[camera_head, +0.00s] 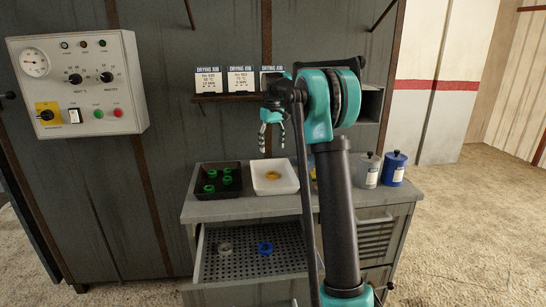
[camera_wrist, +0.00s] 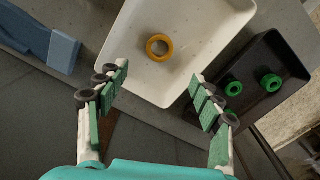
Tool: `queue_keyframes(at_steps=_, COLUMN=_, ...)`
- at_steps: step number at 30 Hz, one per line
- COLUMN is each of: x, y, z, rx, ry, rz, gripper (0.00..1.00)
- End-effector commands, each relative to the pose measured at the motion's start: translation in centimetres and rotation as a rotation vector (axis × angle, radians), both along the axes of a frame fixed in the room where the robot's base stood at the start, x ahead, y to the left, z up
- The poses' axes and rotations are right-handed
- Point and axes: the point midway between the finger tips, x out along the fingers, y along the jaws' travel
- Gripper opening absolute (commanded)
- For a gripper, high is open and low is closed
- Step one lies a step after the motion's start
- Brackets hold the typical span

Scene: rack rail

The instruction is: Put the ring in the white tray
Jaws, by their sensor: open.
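A yellow-orange ring (camera_head: 272,175) lies flat in the white tray (camera_head: 288,187) on top of the grey cabinet. In the wrist view the ring (camera_wrist: 159,47) lies on the floor of the white tray (camera_wrist: 215,20), beyond my fingertips. My gripper (camera_head: 271,147) hangs above the tray, fingers pointing down. In the wrist view my gripper (camera_wrist: 160,78) is open, with nothing between its fingers. A grey ring (camera_head: 225,248) and a blue ring (camera_head: 265,247) lie in the open perforated drawer (camera_head: 238,265) below.
A black tray (camera_head: 208,167) with several green rings (camera_head: 227,180) stands left of the white tray. A grey canister (camera_head: 367,170) and a blue canister (camera_head: 394,168) stand to the right. A shelf with cards (camera_head: 241,80) and a control panel (camera_head: 78,84) are on the wall.

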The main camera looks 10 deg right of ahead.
Motion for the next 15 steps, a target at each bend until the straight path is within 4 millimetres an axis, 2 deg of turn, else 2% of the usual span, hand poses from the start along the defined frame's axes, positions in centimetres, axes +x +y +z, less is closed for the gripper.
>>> queue_keyframes(at_steps=8, x=-0.5, y=-0.1, z=0.2, rx=0.000, ry=-0.006, rz=-0.006, gripper=0.66)
queue_keyframes(at_steps=11, x=-2.1, y=-0.4, z=-0.4, rx=0.002, ry=-0.022, rz=-0.025, gripper=0.66)
queue_keyframes(at_steps=15, x=-6.0, y=-1.1, z=-2.1, rx=0.007, ry=-0.065, rz=-0.070, gripper=0.66)
